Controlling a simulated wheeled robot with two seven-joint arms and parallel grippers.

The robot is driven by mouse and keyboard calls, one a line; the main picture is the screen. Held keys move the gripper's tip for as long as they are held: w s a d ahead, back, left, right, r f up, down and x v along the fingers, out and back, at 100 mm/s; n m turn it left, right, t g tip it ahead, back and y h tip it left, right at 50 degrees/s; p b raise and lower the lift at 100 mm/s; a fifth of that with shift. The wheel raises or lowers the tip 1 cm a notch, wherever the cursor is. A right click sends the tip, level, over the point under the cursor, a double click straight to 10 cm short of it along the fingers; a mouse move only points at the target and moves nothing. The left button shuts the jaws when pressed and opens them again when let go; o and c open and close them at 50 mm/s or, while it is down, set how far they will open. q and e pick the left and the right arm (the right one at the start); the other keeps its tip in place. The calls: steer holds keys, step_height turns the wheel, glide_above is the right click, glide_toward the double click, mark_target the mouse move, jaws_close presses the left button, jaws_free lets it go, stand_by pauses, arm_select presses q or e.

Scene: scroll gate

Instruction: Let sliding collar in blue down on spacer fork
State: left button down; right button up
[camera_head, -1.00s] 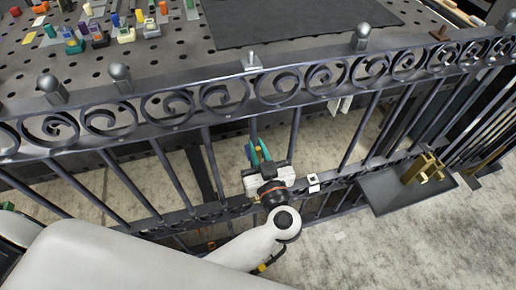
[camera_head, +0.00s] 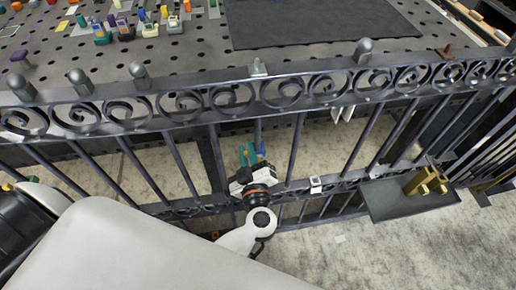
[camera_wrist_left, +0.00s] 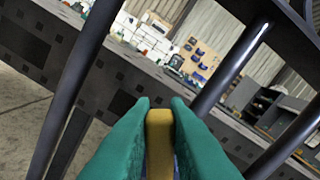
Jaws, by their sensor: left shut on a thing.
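My left gripper (camera_head: 251,156) reaches in low at the middle of the gate, its teal fingers among the bars. In the left wrist view the fingers (camera_wrist_left: 160,110) are shut on an ochre piece (camera_wrist_left: 159,140). A sliver of blue shows just below that piece. In the head view a small patch of blue (camera_head: 262,150), perhaps the sliding collar, shows close to the right finger by a bar; most of it is hidden. A brass-coloured forked piece (camera_head: 428,181), perhaps a spacer fork, is at the dark tray on the right. My right gripper is out of view.
The dark metal gate (camera_head: 300,92) has a scrolled top band and upright bars on both sides of the gripper. A dark tray (camera_head: 392,204) sits at the lower right. Behind stands a perforated table (camera_head: 190,62) with small coloured blocks and a dark mat (camera_head: 320,22).

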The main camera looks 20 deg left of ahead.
arm_select(q)
steer(key=shift+s+a+f+n, duration=0.25)
steer(key=shift+a+f+n, duration=0.15)
steer(key=shift+n, duration=0.6)
steer(key=shift+s+a+f+n+b, duration=0.2)
steer(key=shift+f+n+b, duration=0.3)
steer(key=shift+n, duration=0.75)
steer(key=shift+s+a+f+n+b, duration=0.15)
steer(key=shift+a+f+n+b, duration=0.4)
steer(key=shift+n, duration=0.65)
steer(key=shift+s+a+f+n+b, duration=0.15)
steer(key=shift+f+n+b, duration=0.35)
steer(key=shift+n, duration=0.75)
steer(key=shift+d+f, duration=0.1)
steer(key=shift+f, duration=0.1)
